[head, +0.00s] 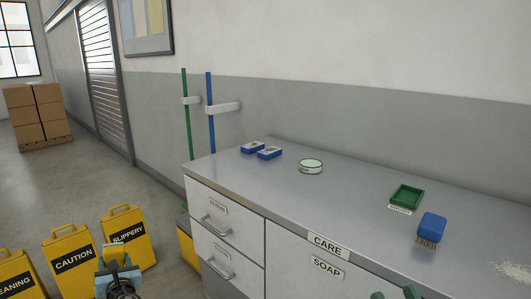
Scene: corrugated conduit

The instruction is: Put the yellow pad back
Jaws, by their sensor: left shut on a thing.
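My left gripper (118,268), with light blue fingers, is at the bottom left, in front of the yellow floor signs and away from the counter. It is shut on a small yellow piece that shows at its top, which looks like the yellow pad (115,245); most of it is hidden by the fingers. My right gripper (394,293), with green fingertips, only just shows at the bottom edge before the counter front. Its tips are apart with nothing seen between them.
Drawers (226,221) are shut. Yellow signs (71,262) stand on the floor at left.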

